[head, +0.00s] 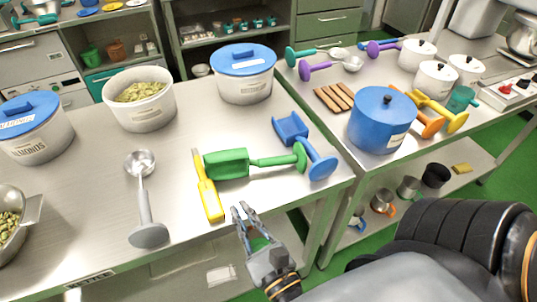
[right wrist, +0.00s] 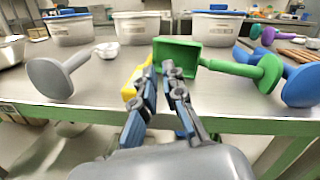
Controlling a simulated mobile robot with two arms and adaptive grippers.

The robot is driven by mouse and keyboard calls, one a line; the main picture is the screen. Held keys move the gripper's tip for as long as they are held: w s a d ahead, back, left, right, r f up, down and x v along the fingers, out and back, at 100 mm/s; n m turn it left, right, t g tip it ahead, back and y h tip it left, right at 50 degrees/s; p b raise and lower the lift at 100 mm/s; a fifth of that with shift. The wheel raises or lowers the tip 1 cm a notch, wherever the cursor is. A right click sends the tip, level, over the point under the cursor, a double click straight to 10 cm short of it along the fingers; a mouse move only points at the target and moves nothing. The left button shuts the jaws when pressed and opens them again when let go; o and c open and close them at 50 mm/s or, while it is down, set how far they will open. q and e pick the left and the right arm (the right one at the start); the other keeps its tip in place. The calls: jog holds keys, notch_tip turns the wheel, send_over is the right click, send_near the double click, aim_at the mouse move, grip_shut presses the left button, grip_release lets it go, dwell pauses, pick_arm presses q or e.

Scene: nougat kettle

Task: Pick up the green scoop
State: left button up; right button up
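The green scoop (head: 228,164) lies on the steel table near its right end, its square bowl to the left and its handle, ending in a round knob, to the right. In the right wrist view the green scoop (right wrist: 190,54) is just beyond the fingertips, with its handle running right. My right gripper (head: 241,209) is at the table's front edge, in front of the scoop and apart from it. Its fingers (right wrist: 160,72) are a little apart with nothing between them. My left gripper is not in view.
A yellow scraper (head: 207,188) lies just left of the green scoop, and a blue scoop (head: 318,163) lies against its handle end. A grey-handled ladle (head: 146,205) is further left. White tubs (head: 140,111) stand behind. A gap separates this table from the right one, which holds a blue pot (head: 378,122).

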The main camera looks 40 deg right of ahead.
jog(key=s+d+f+m+g+h, duration=0.1)
jog(key=s+d+m+g+h, duration=0.1)
jog(key=d+m+h, duration=0.35)
jog(key=m+y+p, duration=0.2)
jog(key=p, duration=0.1)
send_near(249, 162)
jog(key=x, duration=0.3)
jog(key=shift+w+d+n, duration=0.1)
jog(key=shift+w+n, duration=0.05)
jog(key=shift+n, duration=0.1)
jog(key=p+x, duration=0.1)
jog(key=x, duration=0.1)
jog(key=p+x, duration=0.1)
jog(key=x, duration=0.2)
jog(key=shift+w+d+f+p, duration=0.15)
jog(key=shift+w+f+p, duration=0.1)
jog(key=shift+w+p, duration=0.05)
jog(key=shift+s, duration=0.1)
grip_shut()
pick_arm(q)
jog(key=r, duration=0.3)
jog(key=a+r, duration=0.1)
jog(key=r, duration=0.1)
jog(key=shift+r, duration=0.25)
pick_arm(e)
jog(key=shift+r, duration=0.1)
